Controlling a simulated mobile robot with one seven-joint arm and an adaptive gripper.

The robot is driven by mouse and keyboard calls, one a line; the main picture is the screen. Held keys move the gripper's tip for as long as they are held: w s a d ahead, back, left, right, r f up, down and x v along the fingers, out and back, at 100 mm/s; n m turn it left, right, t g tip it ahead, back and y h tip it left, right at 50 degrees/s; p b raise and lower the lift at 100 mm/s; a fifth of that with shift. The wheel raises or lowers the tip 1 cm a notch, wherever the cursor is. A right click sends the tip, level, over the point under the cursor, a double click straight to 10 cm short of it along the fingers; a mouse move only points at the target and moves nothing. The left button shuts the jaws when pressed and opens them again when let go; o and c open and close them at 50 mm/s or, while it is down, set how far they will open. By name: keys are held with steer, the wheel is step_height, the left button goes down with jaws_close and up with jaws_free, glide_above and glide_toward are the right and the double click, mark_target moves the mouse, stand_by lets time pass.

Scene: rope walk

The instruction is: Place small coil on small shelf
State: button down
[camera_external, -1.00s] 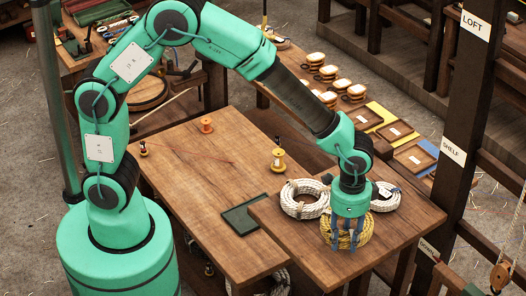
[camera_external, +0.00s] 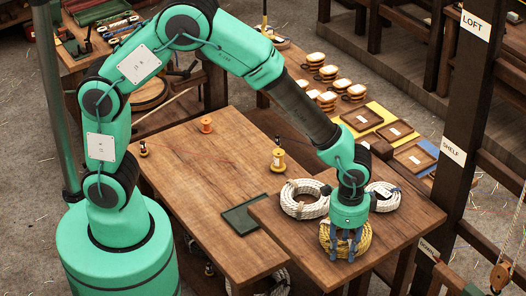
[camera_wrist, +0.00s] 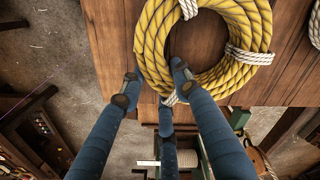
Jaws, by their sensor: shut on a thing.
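A yellow rope coil (camera_external: 325,236) with white bindings lies on the front part of a raised wooden board. In the wrist view the coil (camera_wrist: 250,25) shows large, with bare wood in its middle. My gripper (camera_wrist: 154,76) is shut on the near side of its ring, one finger inside and one outside. In the external view my gripper (camera_external: 347,245) points down at the coil and hides part of it. Two white coils, left (camera_external: 290,205) and right (camera_external: 390,190), lie behind it. A SHELF label (camera_external: 453,151) is on the dark post; I cannot tell which surface it marks.
The wooden table (camera_external: 200,180) left of the board is mostly clear, with yellow (camera_external: 278,160) and orange (camera_external: 206,124) spools and a green tray (camera_external: 243,213). The dark post and rails stand close on the right, with a hanging hook block (camera_external: 500,275).

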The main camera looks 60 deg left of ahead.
steer(key=c, duration=1.3)
jaws_free()
step_height(320, 180, up, 12)
steer(key=shift+r+b, duration=0.1)
steer(key=shift+b, duration=0.4)
